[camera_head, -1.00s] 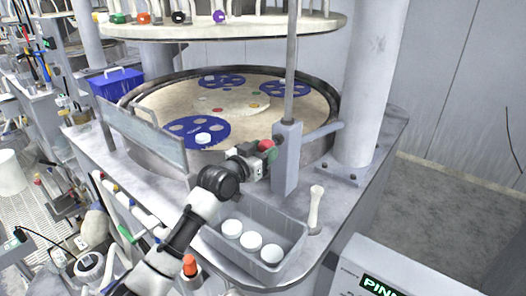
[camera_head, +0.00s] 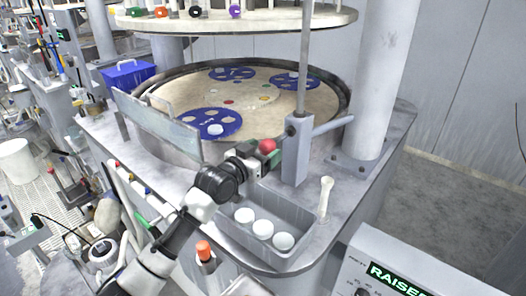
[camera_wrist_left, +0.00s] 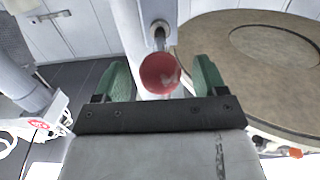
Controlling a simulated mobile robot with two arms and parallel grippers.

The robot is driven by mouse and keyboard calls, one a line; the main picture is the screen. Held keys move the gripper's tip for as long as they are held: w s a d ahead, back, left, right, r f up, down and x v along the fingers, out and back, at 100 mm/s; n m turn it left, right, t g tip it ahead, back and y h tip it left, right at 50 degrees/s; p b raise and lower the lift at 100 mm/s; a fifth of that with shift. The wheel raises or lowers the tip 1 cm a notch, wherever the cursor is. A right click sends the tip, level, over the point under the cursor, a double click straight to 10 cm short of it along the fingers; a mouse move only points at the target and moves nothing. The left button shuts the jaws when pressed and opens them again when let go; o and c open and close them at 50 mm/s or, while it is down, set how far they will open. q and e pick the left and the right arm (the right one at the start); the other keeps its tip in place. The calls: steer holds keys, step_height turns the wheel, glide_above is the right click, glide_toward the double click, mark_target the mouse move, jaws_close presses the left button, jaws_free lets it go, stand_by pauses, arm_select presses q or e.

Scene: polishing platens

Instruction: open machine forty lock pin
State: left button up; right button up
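The lock pin's red ball knob (camera_head: 267,146) sticks out from the left side of the grey post (camera_head: 297,150) beside the round platen. In the left wrist view the red knob (camera_wrist_left: 160,73) sits on a short metal shaft. My left gripper (camera_head: 262,156) is at the knob. Its green fingers (camera_wrist_left: 166,80) are spread to either side of the knob, with a visible gap on each side. The display (camera_head: 398,280) at the lower right reads "RAISE" before it is cut off. My right gripper is not in view.
A grey tray (camera_head: 300,236) with three white pucks stands below my left gripper. A pale upright handle (camera_head: 325,198) is right of it. A clear guard (camera_head: 155,125) edges the platen (camera_head: 175,95). A thick column (camera_head: 375,90) stands at the right.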

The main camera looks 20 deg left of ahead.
arm_select(q)
steer(key=shift+s+a, duration=0.1)
steer(key=shift+s, duration=0.15)
steer(key=b+v, duration=0.3)
steer(key=v, duration=0.7)
steer(key=shift+s, duration=0.1)
